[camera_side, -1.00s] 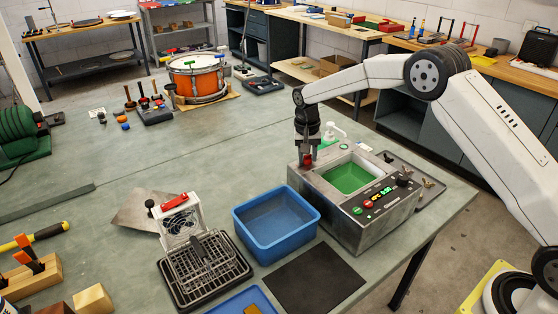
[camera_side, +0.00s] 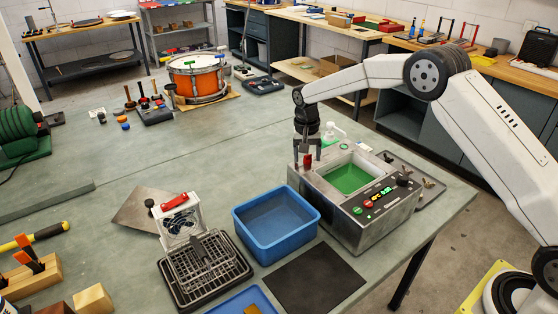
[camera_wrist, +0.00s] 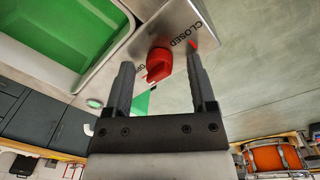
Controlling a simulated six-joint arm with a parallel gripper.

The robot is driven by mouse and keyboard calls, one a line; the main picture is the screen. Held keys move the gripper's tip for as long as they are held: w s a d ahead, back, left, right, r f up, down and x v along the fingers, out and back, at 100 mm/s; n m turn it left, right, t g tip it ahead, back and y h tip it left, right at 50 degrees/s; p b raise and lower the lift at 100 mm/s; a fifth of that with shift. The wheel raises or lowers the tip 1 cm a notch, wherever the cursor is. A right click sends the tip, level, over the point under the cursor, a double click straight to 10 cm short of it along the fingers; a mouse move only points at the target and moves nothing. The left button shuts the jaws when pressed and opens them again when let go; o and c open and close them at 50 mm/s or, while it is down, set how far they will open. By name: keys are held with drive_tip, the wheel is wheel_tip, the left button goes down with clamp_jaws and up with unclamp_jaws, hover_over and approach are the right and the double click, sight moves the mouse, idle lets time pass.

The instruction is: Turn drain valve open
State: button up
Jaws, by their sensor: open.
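The drain valve is a red knob (camera_wrist: 158,65) on a metal plate of the steel tank (camera_side: 374,226). In the wrist view the word CLOSED shows beside it, with a red mark at its end, and part of another label shows to its left. In the side view the red knob (camera_side: 307,160) is at the tank's left corner. My gripper (camera_wrist: 159,70) is open, with one finger on each side of the knob. A gap shows between the knob and each finger. The tank holds green liquid (camera_side: 352,178).
A black mat (camera_side: 314,279) lies in front. A clear bottle (camera_side: 333,133) stands behind the tank. The bench behind and to the left is largely clear.

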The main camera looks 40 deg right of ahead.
drive_tip(key=shift+w+a+r, duration=0.1)
drive_tip(key=shift+r, duration=1.85)
drive_tip(key=shift+a+r, duration=0.1)
drive_tip(key=shift+r, duration=1.8)
drive_tip(key=s+a+f+n+t, duration=0.1)
drive_tip(key=s+n, duration=0.2)
drive_tip(key=s, duration=1.2)
drive_tip(key=s+a+f+n+t, duration=0.1)
drive_tip(key=s+n, duration=0.3)
drive_tip(key=s, duration=1)
drive_tip(key=shift+s+f+t+y, duration=0.3)
drive_tip(key=shift+s+f+t, duration=0.1)
drive_tip(key=shift+f+t, duration=0.15)
